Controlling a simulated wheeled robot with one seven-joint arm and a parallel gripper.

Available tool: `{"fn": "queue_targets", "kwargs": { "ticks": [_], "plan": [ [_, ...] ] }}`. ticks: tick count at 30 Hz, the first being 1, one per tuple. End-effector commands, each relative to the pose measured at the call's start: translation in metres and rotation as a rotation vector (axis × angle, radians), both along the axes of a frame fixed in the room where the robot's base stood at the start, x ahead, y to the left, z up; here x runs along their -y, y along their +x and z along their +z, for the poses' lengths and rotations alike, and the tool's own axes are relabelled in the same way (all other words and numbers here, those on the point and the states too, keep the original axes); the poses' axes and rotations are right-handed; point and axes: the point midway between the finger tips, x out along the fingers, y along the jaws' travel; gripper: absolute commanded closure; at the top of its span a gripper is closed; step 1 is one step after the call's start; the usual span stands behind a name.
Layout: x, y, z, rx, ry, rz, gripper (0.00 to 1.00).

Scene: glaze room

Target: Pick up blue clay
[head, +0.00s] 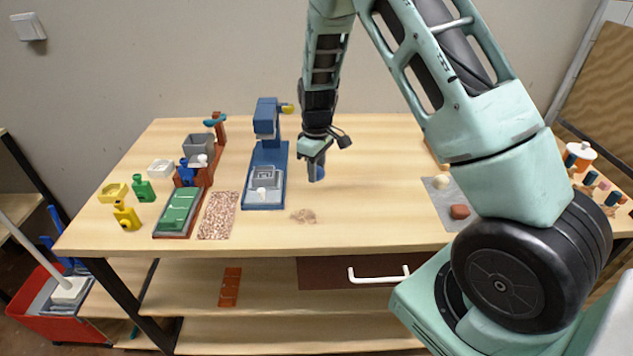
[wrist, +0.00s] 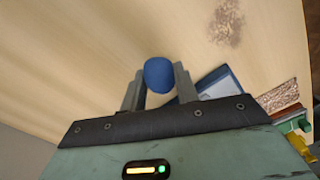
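The blue clay (wrist: 158,75) is a smooth rounded lump between my gripper's two grey fingers in the wrist view. Both fingers border it, one on each side, with no gap visible. In the head view the blue clay (head: 318,171) shows at the lower end of my gripper (head: 315,158), over the middle of the wooden table (head: 375,175). My gripper (wrist: 159,85) appears shut on it. Part of the clay is hidden by the gripper in the head view. Whether its underside touches the table is hard to tell.
A blue press (head: 267,150) stands just left of my gripper. A speckled mat (head: 218,215), a green block (head: 179,210) and small bottles (head: 144,190) lie farther left. The table between is clear.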

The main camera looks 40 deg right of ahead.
Motion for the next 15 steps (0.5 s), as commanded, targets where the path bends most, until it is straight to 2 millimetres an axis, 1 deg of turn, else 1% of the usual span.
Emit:
{"fn": "queue_targets", "kwargs": {
  "ticks": [3,6,10,15],
  "plan": [
    [0.000,0.001,0.020,0.004,0.000,0.001,0.72],
    [0.000,0.000,0.035,0.004,-0.001,0.001,0.72],
    [0.000,0.000,0.048,0.002,0.000,0.000,0.73],
    [0.000,0.000,0.056,0.000,-0.001,0.001,0.73]
  ]
}}
